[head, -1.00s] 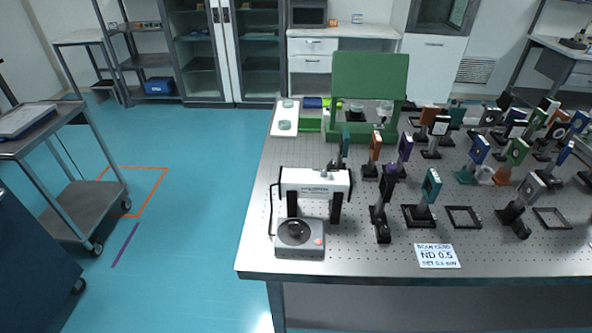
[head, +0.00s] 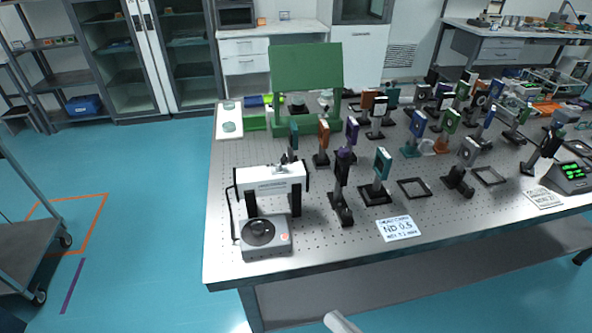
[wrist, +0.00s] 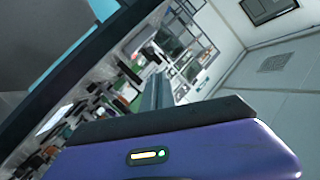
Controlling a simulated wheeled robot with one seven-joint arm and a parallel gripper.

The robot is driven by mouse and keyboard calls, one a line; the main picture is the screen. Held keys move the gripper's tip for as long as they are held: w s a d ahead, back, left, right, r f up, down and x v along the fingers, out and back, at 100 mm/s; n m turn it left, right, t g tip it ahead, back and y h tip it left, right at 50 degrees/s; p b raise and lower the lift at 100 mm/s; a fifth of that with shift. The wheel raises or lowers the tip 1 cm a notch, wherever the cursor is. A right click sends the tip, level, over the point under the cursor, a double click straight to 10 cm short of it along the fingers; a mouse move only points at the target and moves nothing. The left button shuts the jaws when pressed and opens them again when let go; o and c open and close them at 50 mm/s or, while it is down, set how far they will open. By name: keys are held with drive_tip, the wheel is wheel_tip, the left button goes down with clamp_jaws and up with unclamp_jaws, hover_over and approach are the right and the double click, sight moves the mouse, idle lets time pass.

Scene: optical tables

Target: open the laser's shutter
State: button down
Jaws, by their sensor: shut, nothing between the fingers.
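The laser (head: 270,181) is a white box raised on two black posts near the left front corner of the optical table (head: 225,262). A grey control box (head: 265,240) with a round black knob and a small red spot stands in front of it, with a dark cable at its left. I cannot make out the shutter or its state. In the wrist view my gripper (wrist: 157,88) shows as grey fingers, shut and empty, beyond a purple housing. It is away from the laser and points across the room.
Several mounted optics, including a teal one (head: 381,164), stand right of the laser. A card marked ND 0.5 (head: 398,228) lies at the front edge. Floor left of the table is clear; a grey cart (head: 32,245) stands far left.

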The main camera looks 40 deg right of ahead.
drive_tip(key=w+d+m+t+h+b, duration=0.1)
drive_tip(key=w+d+m+h, duration=0.1)
drive_tip(key=w+d+m, duration=0.35)
drive_tip(key=w+d+m+h+b, duration=0.1)
drive_tip(key=w+d+m+b, duration=0.15)
drive_tip(key=w+m, duration=0.45)
drive_tip(key=m+t+h, duration=0.1)
drive_tip(key=m+h, duration=0.1)
drive_tip(key=m, duration=0.6)
approach(296, 175)
wheel_tip(296, 175, up, 3)
drive_tip(key=shift+f+b, duration=0.1)
drive_tip(key=shift+b, duration=0.35)
drive_tip(key=shift+w, duration=0.1)
drive_tip(key=p+x, duration=0.1)
drive_tip(key=x, duration=0.9)
drive_tip(key=shift+d, duration=0.1)
drive_tip(key=shift+r+n+p, duration=0.2)
drive_tip(key=shift+n+p, duration=0.05)
drive_tip(key=shift+p, duration=0.05)
drive_tip(key=shift+r, duration=0.1)
